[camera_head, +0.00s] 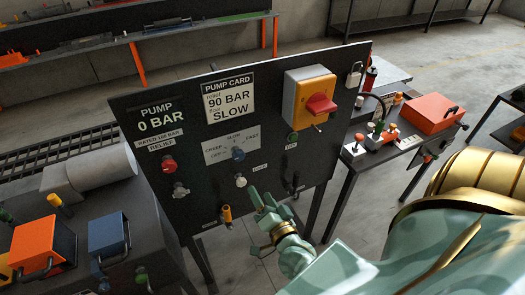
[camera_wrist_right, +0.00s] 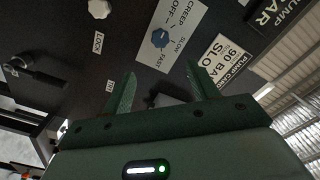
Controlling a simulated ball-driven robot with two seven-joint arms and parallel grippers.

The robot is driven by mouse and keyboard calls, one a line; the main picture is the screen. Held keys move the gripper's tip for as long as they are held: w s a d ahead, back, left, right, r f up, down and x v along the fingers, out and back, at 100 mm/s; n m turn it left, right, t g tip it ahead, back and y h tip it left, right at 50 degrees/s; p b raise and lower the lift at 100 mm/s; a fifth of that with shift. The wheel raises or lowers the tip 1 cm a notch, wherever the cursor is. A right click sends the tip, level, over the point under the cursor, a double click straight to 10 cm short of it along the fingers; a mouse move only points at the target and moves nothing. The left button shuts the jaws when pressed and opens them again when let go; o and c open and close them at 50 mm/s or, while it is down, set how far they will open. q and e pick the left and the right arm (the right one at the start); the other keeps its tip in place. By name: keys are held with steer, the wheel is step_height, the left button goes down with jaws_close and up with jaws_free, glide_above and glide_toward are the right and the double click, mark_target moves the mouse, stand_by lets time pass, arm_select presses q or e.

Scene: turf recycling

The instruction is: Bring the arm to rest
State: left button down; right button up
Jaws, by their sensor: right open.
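My right arm (camera_head: 365,268), pale green with gold bands, comes in from the lower right and reaches toward the black control panel (camera_head: 215,190). My right gripper (camera_head: 268,202) is in front of the panel's lower middle, below the white knob (camera_head: 241,181). Its two green fingers stand apart with nothing between them, as the right wrist view (camera_wrist_right: 160,85) also shows. That view shows the blue speed dial (camera_wrist_right: 162,37) just beyond the fingertips. Whether any finger touches the panel I cannot tell. My left gripper is out of view.
The panel carries a red relief knob (camera_head: 169,164), a red-and-yellow switch (camera_head: 310,97) and a pump card (camera_head: 229,99). A side table (camera_head: 352,158) with a red box (camera_head: 432,113) stands right. An orange box (camera_head: 42,243) and a blue box (camera_head: 108,236) are at lower left.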

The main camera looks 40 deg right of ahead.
stand_by(0.5)
steer(key=s+a+f+n+g+y+b, duration=0.25)
steer(key=s+f+n, duration=0.2)
steer(key=f, duration=0.65)
steer(key=s+a+f+n+g+y+b, duration=0.1)
steer(key=s+a+f+n+g+b, duration=0.25)
steer(key=f, duration=0.75)
steer(key=s+a+f+n+g+y+b, duration=0.1)
steer(key=s+f+n+g+y, duration=0.15)
steer(key=s+f, duration=0.6)
steer(key=s+d+f+n+g+b, duration=0.1)
steer(key=s+f+n+g+b, duration=0.2)
steer(key=s+f+b, duration=0.4)
steer(key=s+d+f+n+g+h+b, duration=0.1)
steer(key=s+f+n+g+b, duration=0.2)
steer(key=f, duration=1.7)
steer(key=s+g+b, duration=0.2)
steer(key=s+b, duration=0.3)
steer(key=s, duration=0.4)
steer(key=shift+d+f+h, duration=0.2)
steer(key=shift+d+h, duration=0.1)
steer(key=shift+d, duration=0.1)
steer(key=shift+s, duration=0.1)
steer(key=shift+c, duration=0.3)
